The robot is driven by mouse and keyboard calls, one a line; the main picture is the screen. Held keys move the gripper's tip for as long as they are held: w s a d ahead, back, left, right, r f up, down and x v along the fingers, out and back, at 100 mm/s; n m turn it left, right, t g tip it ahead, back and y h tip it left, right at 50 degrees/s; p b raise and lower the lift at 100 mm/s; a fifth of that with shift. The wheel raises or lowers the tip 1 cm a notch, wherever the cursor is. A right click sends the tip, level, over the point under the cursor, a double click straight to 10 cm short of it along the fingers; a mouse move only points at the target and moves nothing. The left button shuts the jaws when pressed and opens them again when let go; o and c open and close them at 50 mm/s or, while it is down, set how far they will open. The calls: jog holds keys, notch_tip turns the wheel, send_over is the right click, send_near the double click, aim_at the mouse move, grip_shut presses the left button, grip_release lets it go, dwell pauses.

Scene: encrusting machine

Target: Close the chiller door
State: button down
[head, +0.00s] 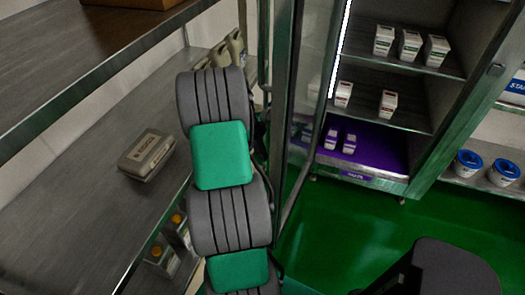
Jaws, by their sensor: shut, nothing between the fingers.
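The chiller (420,125) stands at the upper right with its front open and its shelves showing. Its glass door (284,95) stands open at the chiller's left side, swung out towards me and seen nearly edge-on. My grey and green arm rises from the bottom centre, just left of the door's outer frame. From this view I cannot tell whether the arm touches the door. The far end of the arm is hidden behind its own links, and I do not see my gripper.
A metal shelf unit (85,160) fills the left, holding a grey carton (147,153). Small cartons (409,45) stand inside the chiller. A right-hand shelf holds blue-lidded tubs (468,163). Green floor (350,225) is clear before the chiller.

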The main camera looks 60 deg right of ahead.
jog(key=x, duration=0.6)
jog(key=shift+f+p, duration=0.3)
jog(key=shift+p, duration=0.15)
jog(key=shift+s, duration=0.1)
jog(key=shift+s+a, duration=0.1)
